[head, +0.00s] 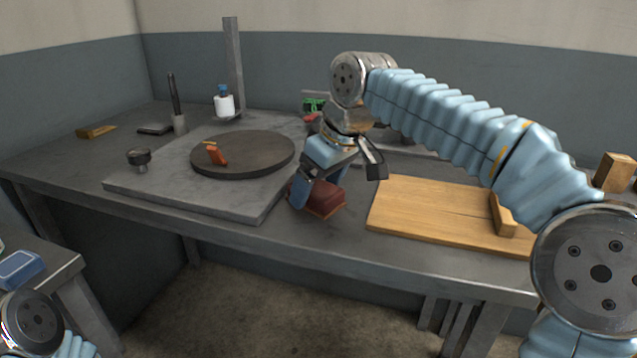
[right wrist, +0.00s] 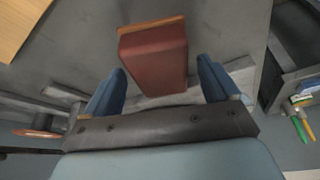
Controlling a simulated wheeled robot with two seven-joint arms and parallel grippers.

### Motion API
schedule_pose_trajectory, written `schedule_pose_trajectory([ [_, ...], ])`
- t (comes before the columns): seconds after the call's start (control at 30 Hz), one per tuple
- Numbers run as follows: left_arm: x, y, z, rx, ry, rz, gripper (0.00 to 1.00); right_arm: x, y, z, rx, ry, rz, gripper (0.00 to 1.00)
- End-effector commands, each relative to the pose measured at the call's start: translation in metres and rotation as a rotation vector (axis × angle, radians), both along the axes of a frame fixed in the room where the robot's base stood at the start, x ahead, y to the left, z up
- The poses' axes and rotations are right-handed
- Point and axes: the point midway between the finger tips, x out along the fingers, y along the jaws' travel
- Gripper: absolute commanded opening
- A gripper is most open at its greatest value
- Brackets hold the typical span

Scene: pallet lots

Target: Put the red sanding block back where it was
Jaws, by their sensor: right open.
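The red sanding block (head: 326,203) is dark red with a thin wood-coloured edge. It sits at the front of the grey workbench, between the grey slab and the wooden board. My right gripper (head: 315,188) is over it, pointing down, and partly hides it. In the right wrist view the block (right wrist: 154,58) lies between and just beyond the two open blue fingers, with a gap showing on each side. I cannot tell from these frames whether the block touches the bench. Only a piece of my left arm shows at the bottom left, and its gripper is out of view.
The grey slab (head: 130,185) carries a dark round disc (head: 268,158) with a small orange tool (head: 217,155). The wooden board (head: 420,207) lies to the right, with a wood piece (head: 503,215) on it. A white bottle (head: 224,104) stands behind. The bench's front edge is close.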

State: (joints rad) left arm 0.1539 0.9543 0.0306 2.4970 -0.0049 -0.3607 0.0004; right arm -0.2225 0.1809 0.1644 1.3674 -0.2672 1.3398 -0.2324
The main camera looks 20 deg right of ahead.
Motion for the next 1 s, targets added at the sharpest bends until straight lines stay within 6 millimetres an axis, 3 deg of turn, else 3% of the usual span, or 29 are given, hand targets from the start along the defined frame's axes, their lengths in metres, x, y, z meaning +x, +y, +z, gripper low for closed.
schedule_pose_trajectory([
  [0.17, 0.0, 0.0, 0.006, 0.0, 0.0, -0.001, 0.38, -0.005, -0.003, 0.02, 0.001, -0.004, 0.0, 0.89],
  [0.4, 0.0, -0.001, 0.015, -0.001, 0.0, -0.002, 0.38, -0.022, -0.015, 0.071, 0.002, -0.005, 0.0, 0.89],
  [0.6, 0.0, -0.001, 0.015, -0.002, 0.001, -0.003, 0.38, -0.033, -0.022, 0.102, 0.001, -0.004, 0.001, 0.89],
  [1.0, 0.0, -0.001, 0.015, -0.002, 0.001, -0.003, 0.38, -0.038, -0.025, 0.114, 0.0, 0.0, 0.0, 0.89],
])
